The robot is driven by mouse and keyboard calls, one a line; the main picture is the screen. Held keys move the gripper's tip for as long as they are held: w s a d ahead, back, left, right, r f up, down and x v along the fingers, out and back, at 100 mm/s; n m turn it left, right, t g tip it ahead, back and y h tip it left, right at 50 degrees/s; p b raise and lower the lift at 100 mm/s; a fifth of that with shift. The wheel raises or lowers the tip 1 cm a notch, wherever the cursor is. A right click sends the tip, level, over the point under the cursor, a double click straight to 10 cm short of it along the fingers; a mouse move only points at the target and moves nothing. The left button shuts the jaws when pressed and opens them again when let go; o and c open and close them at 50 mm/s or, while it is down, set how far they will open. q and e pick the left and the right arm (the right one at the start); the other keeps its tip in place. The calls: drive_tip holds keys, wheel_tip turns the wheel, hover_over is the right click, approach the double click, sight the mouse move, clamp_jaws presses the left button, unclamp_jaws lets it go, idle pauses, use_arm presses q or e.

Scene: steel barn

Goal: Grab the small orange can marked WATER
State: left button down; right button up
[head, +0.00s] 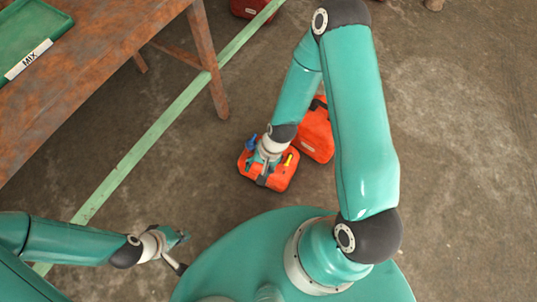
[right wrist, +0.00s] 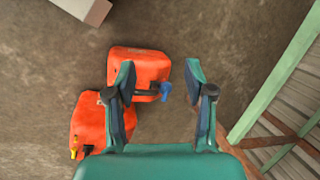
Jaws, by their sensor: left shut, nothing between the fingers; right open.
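An orange can with a blue cap (head: 278,180) stands on the floor in the head view; it also shows in the right wrist view (right wrist: 138,62), with its dark handle. A second orange can (head: 315,135) is behind it, partly hidden by my right arm, and shows at lower left in the wrist view (right wrist: 88,122) with a yellow cap near it. No marking is readable on either. My right gripper (head: 265,163) is open above the blue-capped can; in the wrist view (right wrist: 164,100) the blue cap appears between its fingers. My left gripper (head: 184,254) is shut and empty, away from the cans.
A red can (head: 252,8) is at the top edge. A rusty table (head: 100,75) stands at upper left, with a green tray (head: 22,35) labelled MIX on it. A green strip (head: 150,135) runs diagonally past the table leg. Floor at right is clear.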

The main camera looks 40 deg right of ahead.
drive_tip(key=w+d+f+m+t+b, duration=0.1)
drive_tip(key=w+d+f+m+b, duration=0.5)
drive_tip(key=d+f+m+b, duration=0.4)
drive_tip(key=w+d+f+m+t+b, duration=0.1)
drive_tip(key=w+d+f+m+b, duration=0.45)
drive_tip(key=d+m, duration=0.45)
drive_tip(key=shift+m+y, duration=0.3)
drive_tip(key=shift+m, duration=0.5)
drive_tip(key=b+x, duration=0.2)
drive_tip(key=x, duration=0.3)
drive_tip(key=a+b+x, duration=0.1)
drive_tip(key=b+x, duration=0.1)
drive_tip(key=x, duration=0.4)
drive_tip(key=shift+w+a+r, duration=0.1)
drive_tip(key=shift+w+r, duration=0.05)
drive_tip(key=b+x, duration=0.1)
drive_tip(key=x, duration=0.2)
drive_tip(key=b+x, duration=0.1)
drive_tip(key=x, duration=0.1)
drive_tip(key=shift+d+f+b, duration=0.2)
drive_tip(key=shift+d+b, duration=0.1)
use_arm(q)
wheel_tip(320, 180, down, 25)
use_arm(e)
drive_tip(key=shift+c, duration=0.4)
clamp_jaws()
use_arm(q)
drive_tip(key=shift+r, duration=0.1)
use_arm(e)
drive_tip(key=shift+r, duration=0.1)
